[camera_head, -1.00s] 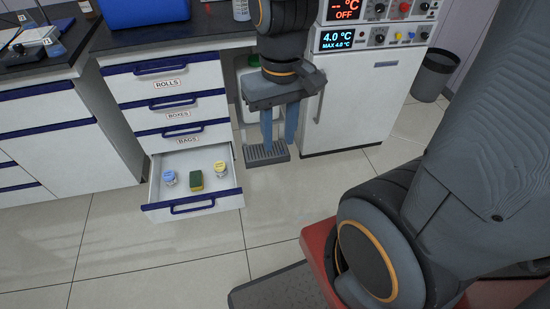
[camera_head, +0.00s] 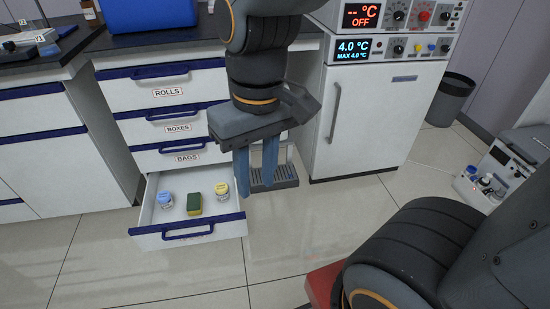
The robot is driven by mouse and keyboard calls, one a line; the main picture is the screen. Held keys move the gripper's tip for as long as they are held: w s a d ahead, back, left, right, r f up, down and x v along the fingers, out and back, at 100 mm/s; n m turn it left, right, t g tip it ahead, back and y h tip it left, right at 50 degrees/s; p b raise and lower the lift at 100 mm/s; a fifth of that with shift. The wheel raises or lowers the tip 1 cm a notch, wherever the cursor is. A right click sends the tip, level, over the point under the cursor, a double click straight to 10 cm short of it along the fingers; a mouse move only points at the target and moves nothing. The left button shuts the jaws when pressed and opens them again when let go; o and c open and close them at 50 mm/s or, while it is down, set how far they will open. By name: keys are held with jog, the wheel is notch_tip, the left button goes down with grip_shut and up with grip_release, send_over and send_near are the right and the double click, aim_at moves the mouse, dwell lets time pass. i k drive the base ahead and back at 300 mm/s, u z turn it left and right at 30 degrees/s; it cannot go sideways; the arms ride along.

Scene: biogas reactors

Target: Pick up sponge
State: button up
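The sponge (camera_head: 194,204), yellow with a green top, lies in the open bottom drawer (camera_head: 190,234) of the white cabinet. It sits between a blue-lidded jar (camera_head: 165,200) on its left and a yellow-lidded jar (camera_head: 222,189) on its right. My gripper (camera_head: 257,185) hangs downward to the right of the sponge, near the drawer's right side, apart from the sponge. Its two blue fingers are parted by a narrow gap with nothing seen between them.
Closed drawers labelled ROLLS, BOXES and BAGS (camera_head: 188,157) stand above the open one. A grey grated tray (camera_head: 275,178) shows behind my fingers. A white fridge-like unit (camera_head: 365,120) stands to the right, with a bin (camera_head: 451,98) beyond. The tiled floor in front is clear.

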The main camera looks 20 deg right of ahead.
aim_at(194, 201)
jog(key=u, duration=0.3)
jog(key=k, duration=0.5)
jog(key=u, duration=1.45)
jog(key=i, duration=1.35)
jog(key=z, duration=0.9)
jog(key=i, duration=0.55)
jog(key=z, duration=0.6)
